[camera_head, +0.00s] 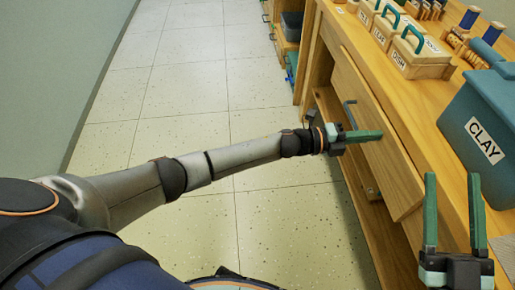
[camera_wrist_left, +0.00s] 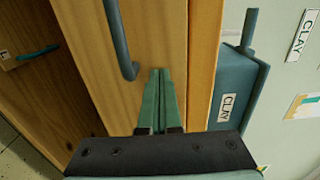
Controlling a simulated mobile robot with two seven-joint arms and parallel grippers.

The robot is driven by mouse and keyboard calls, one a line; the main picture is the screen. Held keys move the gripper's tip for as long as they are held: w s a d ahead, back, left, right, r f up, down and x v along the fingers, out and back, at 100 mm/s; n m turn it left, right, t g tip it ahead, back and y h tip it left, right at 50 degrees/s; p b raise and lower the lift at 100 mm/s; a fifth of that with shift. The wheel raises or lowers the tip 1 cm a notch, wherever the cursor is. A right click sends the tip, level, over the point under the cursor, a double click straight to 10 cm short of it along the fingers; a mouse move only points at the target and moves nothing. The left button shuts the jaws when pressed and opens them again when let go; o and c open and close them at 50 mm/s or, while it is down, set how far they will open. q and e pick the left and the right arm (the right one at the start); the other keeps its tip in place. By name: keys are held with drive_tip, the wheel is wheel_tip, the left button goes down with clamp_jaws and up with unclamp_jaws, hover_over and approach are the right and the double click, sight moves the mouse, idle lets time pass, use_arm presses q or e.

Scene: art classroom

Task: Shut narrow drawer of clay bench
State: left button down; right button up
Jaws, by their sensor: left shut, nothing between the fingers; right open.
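The clay bench (camera_head: 455,150) runs along the right of the head view, with a long wooden drawer front (camera_head: 392,165) on its side. A blue-grey bar handle (camera_head: 348,113) sits on that front; the wrist view shows the handle (camera_wrist_left: 118,40) up close. My left gripper (camera_head: 378,135) is shut and empty, its green fingertips (camera_wrist_left: 158,75) pointing at the wooden front (camera_wrist_left: 150,30) beside the handle. I cannot tell whether they touch it, nor how far the drawer stands out. My right gripper (camera_head: 452,180) is open and empty near the bench's front edge.
A blue bin labelled CLAY (camera_head: 480,120) stands on the bench top. Wooden boxes with teal handles (camera_head: 420,60) and blue spools (camera_head: 488,33) stand farther back. The tiled floor (camera_head: 190,90) to the left is clear.

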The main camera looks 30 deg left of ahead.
use_arm(q)
drive_tip(key=shift+r+b+x, duration=0.25)
drive_tip(key=shift+b+x, duration=0.1)
drive_tip(key=shift+x, duration=0.75)
use_arm(e)
drive_tip(key=s+r+n+y, duration=0.3)
drive_tip(key=r+y, duration=0.1)
drive_tip(key=r, duration=0.1)
drive_tip(key=shift+s+a+r+t, duration=0.2)
drive_tip(key=shift+s+a+t, duration=0.1)
drive_tip(key=shift+a+t, duration=0.15)
